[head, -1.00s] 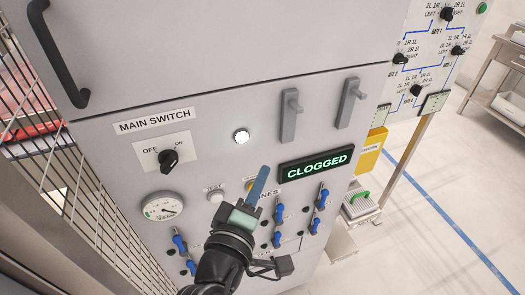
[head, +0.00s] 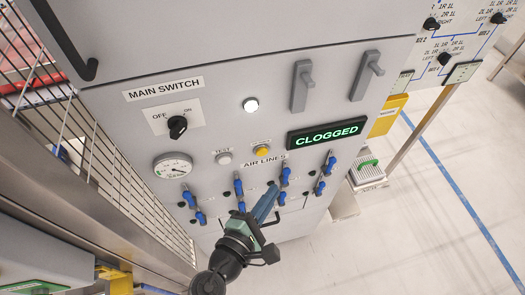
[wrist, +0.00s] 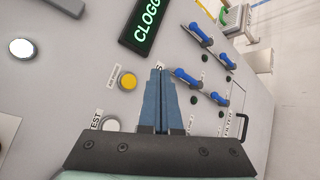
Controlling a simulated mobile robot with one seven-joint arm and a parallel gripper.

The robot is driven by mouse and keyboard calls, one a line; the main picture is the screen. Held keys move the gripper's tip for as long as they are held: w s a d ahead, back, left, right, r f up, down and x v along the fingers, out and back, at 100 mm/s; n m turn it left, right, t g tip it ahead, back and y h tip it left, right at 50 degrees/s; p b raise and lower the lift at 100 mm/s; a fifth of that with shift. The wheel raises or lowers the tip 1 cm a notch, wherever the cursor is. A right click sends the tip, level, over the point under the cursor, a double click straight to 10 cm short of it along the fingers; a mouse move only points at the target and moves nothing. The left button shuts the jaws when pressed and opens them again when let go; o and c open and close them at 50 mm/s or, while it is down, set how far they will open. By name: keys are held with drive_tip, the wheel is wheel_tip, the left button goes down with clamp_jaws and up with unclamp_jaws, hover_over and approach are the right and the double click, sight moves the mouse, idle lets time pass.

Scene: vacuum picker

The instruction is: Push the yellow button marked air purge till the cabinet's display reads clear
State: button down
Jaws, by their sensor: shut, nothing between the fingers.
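The yellow button (head: 262,151) sits on the grey cabinet front, left of the display and above the "AIR LINES" label. It also shows in the wrist view (wrist: 128,82), just left of my fingertips, with a small label beside it. The display (head: 327,136) reads "CLOGGED" in green letters; part of it shows in the wrist view (wrist: 147,22). My gripper (head: 273,190) is shut and empty, its blue fingers pressed together. In the head view the fingertips are below the button, among the blue valves. I see no contact with the button.
A white TEST button (head: 223,157) is left of the yellow one. Blue-handled valves (head: 239,186) stick out around my gripper. The main switch (head: 178,126), a gauge (head: 173,167) and a lit white lamp (head: 250,105) are on the same panel. Open floor lies to the right.

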drive_tip(key=w+a+b, duration=0.1)
drive_tip(key=w+a, duration=0.1)
drive_tip(key=w, duration=0.4)
drive_tip(key=shift+w, duration=0.4)
drive_tip(key=shift+w+a, duration=0.1)
drive_tip(key=shift+a, duration=0.05)
idle(1.6)
drive_tip(key=shift+w, duration=0.3)
drive_tip(key=shift+w+a+b, duration=0.2)
drive_tip(key=shift+w+b, duration=0.1)
idle(0.7)
drive_tip(key=shift+s, duration=0.15)
drive_tip(key=shift+s+d, duration=0.25)
drive_tip(key=shift+s, duration=0.35)
drive_tip(key=shift+p, duration=0.3)
drive_tip(key=s, duration=0.1)
drive_tip(key=s+d, duration=0.1)
drive_tip(key=s, duration=0.1)
drive_tip(key=s+p, duration=0.1)
drive_tip(key=shift+s+d, duration=0.3)
drive_tip(key=shift+s, duration=0.05)
